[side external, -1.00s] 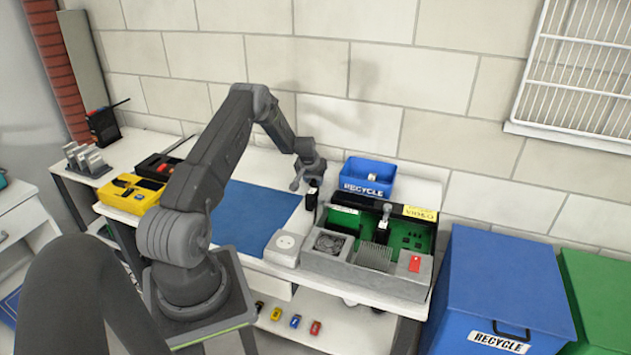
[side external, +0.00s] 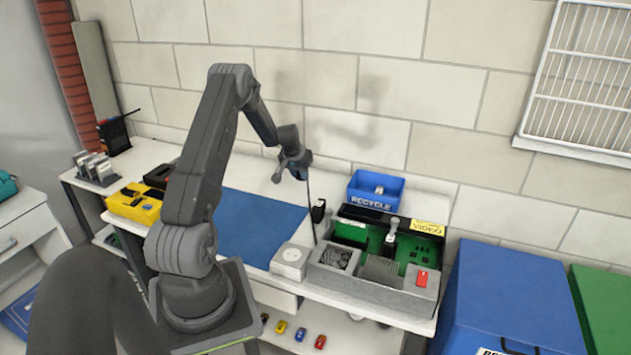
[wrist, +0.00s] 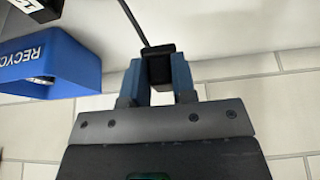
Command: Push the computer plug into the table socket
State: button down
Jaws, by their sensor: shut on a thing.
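My gripper (side external: 299,173) is raised above the white table. In the wrist view its two blue-grey fingers (wrist: 159,82) are shut on a black plug (wrist: 158,66), with a dark cable (wrist: 132,20) running away from it. In the side view the cable (side external: 312,212) hangs from the gripper down towards the grey tray. The plug itself is too small to make out there. The white table socket (side external: 291,258), with a round face on top, sits right of the blue mat, below the gripper and apart from it. The wrist view does not show the socket.
The grey tray (side external: 388,300) with green boards adjoins the socket's right side. A small black block (side external: 318,211) stands behind the socket. The blue recycle bin (side external: 374,190) is at the back right. The blue mat (side external: 250,225) is clear.

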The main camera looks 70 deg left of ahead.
jog(key=s+r, duration=0.1)
jog(key=s, duration=0.2)
jog(key=s+a+r, duration=0.1)
jog(key=shift+s+r, duration=0.2)
jog(key=shift+r, duration=0.15)
jog(key=s+d+n+g+y, duration=0.1)
jog(key=d+n+g, duration=0.3)
jog(key=d+n, duration=1.3)
jog(key=s+d+n+g+h, duration=0.1)
jog(key=s+d, duration=0.4)
jog(key=d, duration=0.7)
jog(key=shift+s+d+r+g, duration=0.2)
jog(key=shift+s+d+g, duration=0.2)
jog(key=shift+g, duration=0.4)
jog(key=shift+a+f, duration=0.1)
jog(key=shift+f, duration=0.05)
jog(key=shift+f, duration=2.75)
